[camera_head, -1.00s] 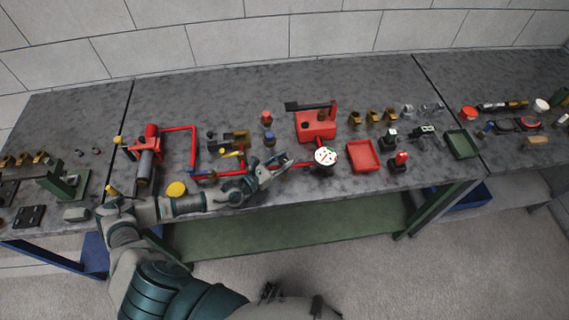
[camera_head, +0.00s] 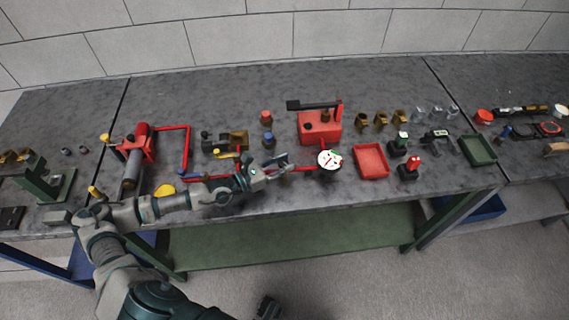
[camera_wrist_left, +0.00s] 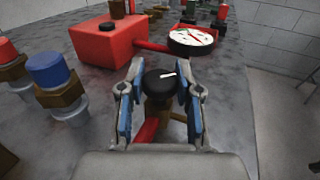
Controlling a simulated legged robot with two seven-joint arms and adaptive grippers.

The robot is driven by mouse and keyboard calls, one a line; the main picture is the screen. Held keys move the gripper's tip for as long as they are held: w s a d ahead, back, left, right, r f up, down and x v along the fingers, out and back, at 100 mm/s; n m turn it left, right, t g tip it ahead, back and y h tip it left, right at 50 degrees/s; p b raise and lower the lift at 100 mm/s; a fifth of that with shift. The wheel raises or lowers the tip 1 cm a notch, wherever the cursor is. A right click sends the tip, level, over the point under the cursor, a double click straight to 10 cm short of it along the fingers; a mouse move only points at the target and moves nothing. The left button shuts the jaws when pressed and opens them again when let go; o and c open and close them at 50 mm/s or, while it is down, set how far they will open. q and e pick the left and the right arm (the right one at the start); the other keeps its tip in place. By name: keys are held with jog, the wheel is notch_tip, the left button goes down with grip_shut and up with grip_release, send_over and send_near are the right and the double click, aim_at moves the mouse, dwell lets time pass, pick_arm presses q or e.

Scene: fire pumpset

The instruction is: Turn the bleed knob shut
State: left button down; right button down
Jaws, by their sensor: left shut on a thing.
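The bleed knob (camera_wrist_left: 158,83) is a round black knob with a white mark on top, on a brass body (camera_wrist_left: 157,112) in the red pipe line. In the left wrist view it sits between the two blue-padded fingers of my left gripper (camera_wrist_left: 161,75), which is shut on it. In the head view my left gripper (camera_head: 277,166) is at the pipe line, left of the white-faced gauge (camera_head: 329,160), and it hides the knob there. The white mark points to the right in the left wrist view.
A red pump box (camera_head: 319,127) with a black lever stands behind the gauge. A red tray (camera_head: 371,161) lies to the right. A blue-capped fitting (camera_wrist_left: 47,70) stands left of my fingers. Bare grey bench lies in front of the pipe.

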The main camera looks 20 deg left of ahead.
pick_arm(q)
jog(key=shift+a+r, duration=0.1)
jog(key=c, duration=0.8)
grip_release()
jog(key=shift+a, duration=0.1)
jog(key=shift+s+a+f, duration=0.2)
jog(key=shift+s, duration=0.05)
jog(key=v, duration=1.1)
jog(key=shift+a, duration=0.15)
jog(key=shift+o, duration=0.2)
